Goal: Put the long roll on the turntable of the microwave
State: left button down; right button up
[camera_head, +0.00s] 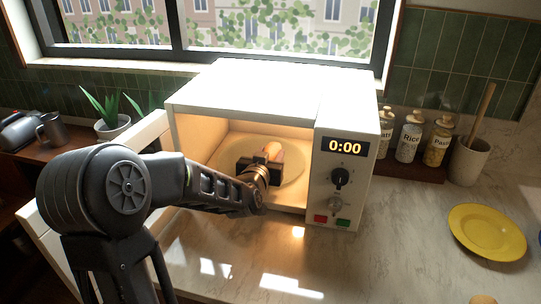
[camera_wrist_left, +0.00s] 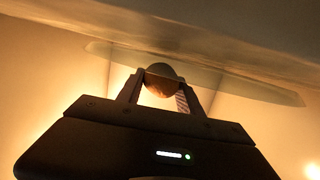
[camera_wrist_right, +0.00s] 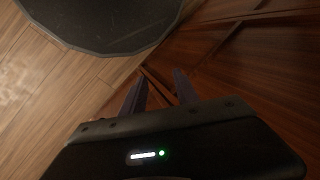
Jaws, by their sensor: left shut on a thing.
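The white microwave (camera_head: 345,110) stands open on the counter, its lit inside facing me. Its round turntable (camera_head: 292,170) lies on the cavity floor; it also shows in the left wrist view (camera_wrist_left: 255,88). My left gripper (camera_head: 265,160) is inside the cavity, over the turntable. It is shut on the long roll (camera_head: 275,150), whose rounded end shows between the fingers in the left wrist view (camera_wrist_left: 160,78). I cannot tell whether the roll touches the turntable. My right gripper (camera_wrist_right: 160,92) is open and empty, low over the floor beside dark wood.
The open white door (camera_head: 148,132) is at the left, partly behind my left arm. Labelled jars (camera_head: 409,140), a utensil crock (camera_head: 468,162) and a yellow plate (camera_head: 487,232) are at the right. A potted plant (camera_head: 113,125) stands at the left. The counter before the microwave is clear.

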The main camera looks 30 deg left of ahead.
pick_arm(q)
jog(key=shift+w+f, duration=0.15)
jog(key=shift+w, duration=0.05)
jog(key=shift+f, duration=0.2)
jog(key=c, duration=1.2)
grip_release()
jog(key=shift+c, duration=0.2)
jog(key=o, duration=0.5)
jog(key=shift+r, duration=0.1)
